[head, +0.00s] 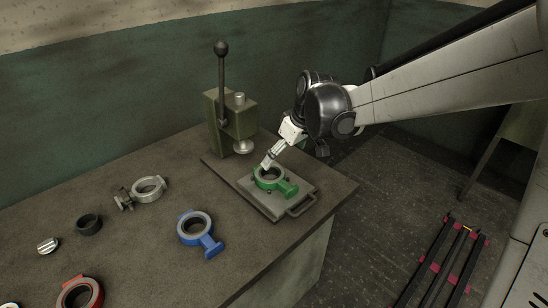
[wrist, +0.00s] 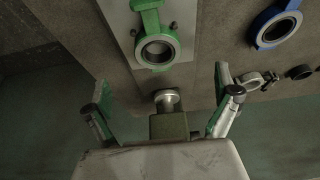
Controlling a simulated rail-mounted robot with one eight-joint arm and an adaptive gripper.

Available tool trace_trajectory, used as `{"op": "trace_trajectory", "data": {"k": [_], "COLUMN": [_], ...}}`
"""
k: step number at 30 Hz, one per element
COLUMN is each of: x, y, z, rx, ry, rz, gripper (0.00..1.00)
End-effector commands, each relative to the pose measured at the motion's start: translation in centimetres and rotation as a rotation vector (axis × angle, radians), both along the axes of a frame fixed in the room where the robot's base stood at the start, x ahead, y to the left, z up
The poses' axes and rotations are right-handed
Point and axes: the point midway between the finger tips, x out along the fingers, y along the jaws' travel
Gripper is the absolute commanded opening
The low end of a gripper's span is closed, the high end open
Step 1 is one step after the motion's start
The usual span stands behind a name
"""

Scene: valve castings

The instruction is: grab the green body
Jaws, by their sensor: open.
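The green body (head: 288,188) is a ring with a stubby neck. It lies flat on the grey sliding plate of the press, neck toward the lower right in the head view. In the wrist view the green body (wrist: 146,20) is at the top centre, its ring nearer my gripper and its neck running up out of the frame. My gripper (head: 268,162) is above the far-left part of the ring in the head view. In the wrist view my gripper (wrist: 164,88) is open and empty, its green-padded fingers wide apart, with the ring beyond the fingertips.
The lever press (head: 226,125) stands just behind the plate (head: 275,209), which has a front handle. A blue body (head: 196,228), a grey body (head: 148,188), a black ring (head: 88,224), a silver cap (head: 47,246) and a red body (head: 66,295) lie left on the bench.

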Motion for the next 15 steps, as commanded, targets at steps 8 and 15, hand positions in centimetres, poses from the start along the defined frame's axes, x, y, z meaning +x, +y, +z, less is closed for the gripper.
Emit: {"op": "trace_trajectory", "data": {"k": [8,15], "x": [1.2,2.2], "y": [1.1,1.9], "z": [-3.6,-6.8], "rx": [0.001,0.0], "ry": [0.0,0.0], "rz": [0.004,0.002], "gripper": [0.96,0.96]}}
